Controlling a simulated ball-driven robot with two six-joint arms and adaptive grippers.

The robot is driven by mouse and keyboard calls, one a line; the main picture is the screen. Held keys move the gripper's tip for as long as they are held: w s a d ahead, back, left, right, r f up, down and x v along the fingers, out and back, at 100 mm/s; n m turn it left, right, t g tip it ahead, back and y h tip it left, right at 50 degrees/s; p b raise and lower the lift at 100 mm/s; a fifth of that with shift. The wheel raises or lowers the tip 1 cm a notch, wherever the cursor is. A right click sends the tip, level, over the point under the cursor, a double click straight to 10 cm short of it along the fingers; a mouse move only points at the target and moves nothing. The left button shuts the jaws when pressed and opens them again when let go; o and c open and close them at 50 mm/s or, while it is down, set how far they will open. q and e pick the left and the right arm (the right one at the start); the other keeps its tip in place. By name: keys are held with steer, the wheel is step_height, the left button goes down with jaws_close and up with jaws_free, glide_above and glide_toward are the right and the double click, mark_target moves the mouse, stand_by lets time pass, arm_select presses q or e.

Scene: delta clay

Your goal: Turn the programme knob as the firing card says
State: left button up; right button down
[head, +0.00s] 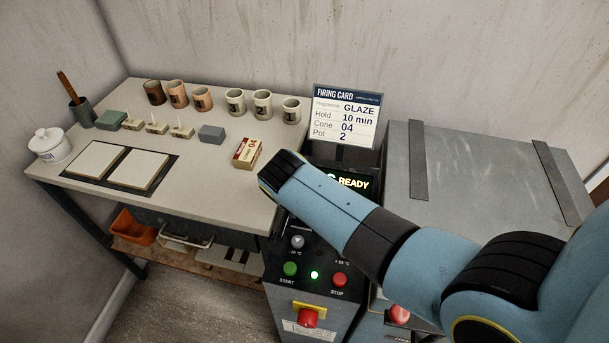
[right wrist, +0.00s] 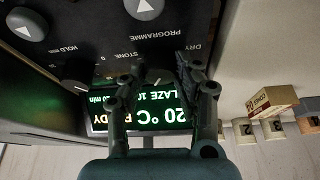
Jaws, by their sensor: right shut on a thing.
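The firing card (head: 345,117) stands upright at the back and reads programme GLAZE, hold 10 min, cone 04, pot 2. In the head view my right arm reaches over the kiln's control panel and hides its knobs. In the right wrist view the panel is upside down. My right gripper (right wrist: 160,85) is shut on the small programme knob (right wrist: 155,75), above whose dial the words STONE and DRY show. The display (right wrist: 140,112) reads 20 °C, READY and, partly hidden, "LAZE 10" and min. My left gripper is in neither view.
The hold knob (right wrist: 75,87) sits beside my fingers. The red stop button (head: 340,279), green start button (head: 290,269) and red switch (head: 308,318) lie lower on the panel. A cone box (head: 247,152) stands on the bench left of my arm, with several pots behind.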

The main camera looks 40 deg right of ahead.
stand_by(0.4)
steer(key=c, duration=1)
jaws_free()
step_height(320, 180, up, 10)
